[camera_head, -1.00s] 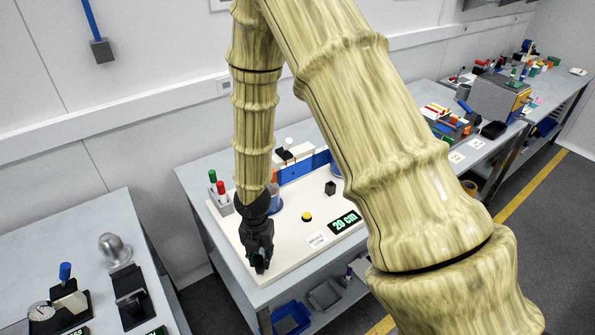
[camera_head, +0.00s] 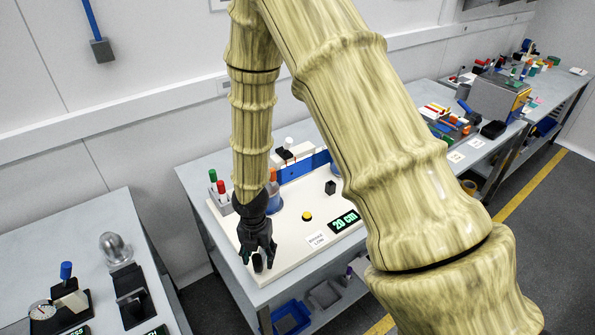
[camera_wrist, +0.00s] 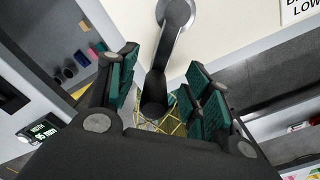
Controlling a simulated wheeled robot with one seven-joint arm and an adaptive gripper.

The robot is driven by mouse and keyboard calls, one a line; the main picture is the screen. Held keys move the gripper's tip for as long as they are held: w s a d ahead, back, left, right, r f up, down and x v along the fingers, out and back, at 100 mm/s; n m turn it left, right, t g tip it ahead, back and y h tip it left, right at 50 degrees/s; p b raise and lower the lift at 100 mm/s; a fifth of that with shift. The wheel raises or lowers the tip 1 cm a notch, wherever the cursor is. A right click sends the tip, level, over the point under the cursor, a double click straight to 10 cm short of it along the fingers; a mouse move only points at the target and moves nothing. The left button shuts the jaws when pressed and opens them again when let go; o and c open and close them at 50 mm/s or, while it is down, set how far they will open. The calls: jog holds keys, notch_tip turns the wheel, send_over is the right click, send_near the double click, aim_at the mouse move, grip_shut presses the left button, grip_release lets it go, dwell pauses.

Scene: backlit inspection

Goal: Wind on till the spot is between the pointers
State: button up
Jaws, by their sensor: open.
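My gripper (camera_head: 258,262) is at the front left corner of a white board (camera_head: 290,268) on a bench. In the wrist view my gripper (camera_wrist: 160,92) is open, with teal-padded fingers on either side of a dark crank handle (camera_wrist: 154,104). The handle joins a grey crank arm (camera_wrist: 168,55) that runs to a round hub (camera_wrist: 175,12). I cannot tell whether the pads touch the handle. A display (camera_head: 344,222) on the board reads "20 cm". A blue strip (camera_head: 303,167) lies at the back of the board, partly hidden by my arm. I cannot make out the spot or the pointers.
A yellow button (camera_head: 307,217) and a small black block (camera_head: 330,187) sit on the board, with a label card (camera_head: 317,240) near its front. A rack with red and green-topped items (camera_head: 219,190) stands at the left. A blue bin (camera_head: 291,318) is below the bench.

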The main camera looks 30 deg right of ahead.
jog(key=shift+r, duration=0.1)
notch_tip(320, 180, up, 8)
jog(key=p, duration=0.3)
jog(key=shift+p, duration=0.3)
dwell(0.3)
dwell(0.4)
